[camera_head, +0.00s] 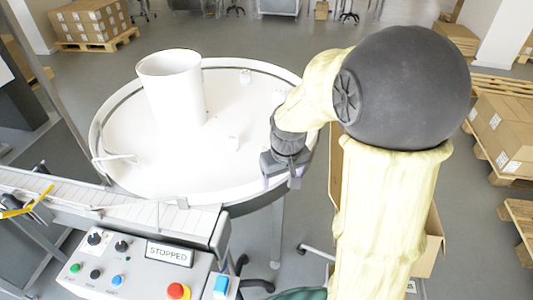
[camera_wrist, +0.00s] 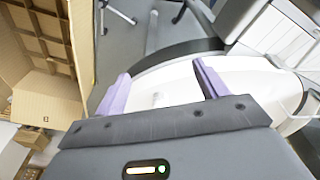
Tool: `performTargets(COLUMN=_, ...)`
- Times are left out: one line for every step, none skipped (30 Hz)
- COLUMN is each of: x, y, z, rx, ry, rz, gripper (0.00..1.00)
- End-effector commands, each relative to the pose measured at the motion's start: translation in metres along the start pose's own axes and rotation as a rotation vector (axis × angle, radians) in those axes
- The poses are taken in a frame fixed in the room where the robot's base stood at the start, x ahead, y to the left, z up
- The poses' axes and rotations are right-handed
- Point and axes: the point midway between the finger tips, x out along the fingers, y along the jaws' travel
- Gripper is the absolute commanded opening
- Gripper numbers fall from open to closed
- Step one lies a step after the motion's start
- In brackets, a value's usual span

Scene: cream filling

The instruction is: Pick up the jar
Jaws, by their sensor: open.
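A large white cylinder (camera_head: 173,90) stands on the turntable (camera_head: 140,175) at the left. A conveyor (camera_head: 120,207) joins the near left side. A control panel (camera_head: 140,275) reading STOPPED is in front. An open cardboard box (camera_wrist: 45,95) is beside my gripper in the wrist view.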

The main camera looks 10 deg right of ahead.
Motion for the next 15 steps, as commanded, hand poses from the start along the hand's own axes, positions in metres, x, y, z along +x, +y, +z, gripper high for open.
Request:
performTargets(x=-0.002, y=0.003, z=-0.022, rx=-0.035, ry=-0.010, rz=-0.002, gripper=0.72)
performTargets(x=-0.003, y=0.004, z=-0.033, rx=-0.057, ry=-0.016, rz=-0.003, gripper=0.72)
performTargets(x=-0.004, y=0.006, z=-0.048, rx=-0.085, ry=-0.025, rz=-0.004, gripper=0.72)
performTargets(x=-0.004, y=0.008, z=-0.058, rx=-0.106, ry=-0.031, rz=-0.005, gripper=0.72)
performTargets(x=-0.004, y=0.009, z=-0.069, rx=-0.128, ry=-0.039, rz=-0.007, gripper=0.72)
performTargets(x=-0.005, y=0.010, z=-0.082, rx=-0.155, ry=-0.046, rz=-0.010, gripper=0.72)
performTargets(x=-0.005, y=0.012, z=-0.092, rx=-0.175, ry=-0.053, rz=-0.012, gripper=0.72)
performTargets(x=-0.006, y=0.013, z=-0.102, rx=-0.194, ry=-0.059, rz=-0.014, gripper=0.72)
performTargets(x=-0.006, y=0.015, z=-0.115, rx=-0.220, ry=-0.067, rz=-0.017, gripper=0.72)
performTargets(x=-0.006, y=0.016, z=-0.124, rx=-0.240, ry=-0.073, rz=-0.019, gripper=0.72)
performTargets(x=-0.006, y=0.018, z=-0.132, rx=-0.259, ry=-0.080, rz=-0.022, gripper=0.72)
performTargets(x=-0.006, y=0.020, z=-0.144, rx=-0.283, ry=-0.087, rz=-0.025, gripper=0.72)
performTargets(x=-0.006, y=0.022, z=-0.152, rx=-0.300, ry=-0.092, rz=-0.028, gripper=0.72)
performTargets(x=-0.006, y=0.024, z=-0.161, rx=-0.317, ry=-0.097, rz=-0.031, gripper=0.72)
performTargets(x=-0.006, y=0.026, z=-0.171, rx=-0.340, ry=-0.104, rz=-0.036, gripper=0.72)
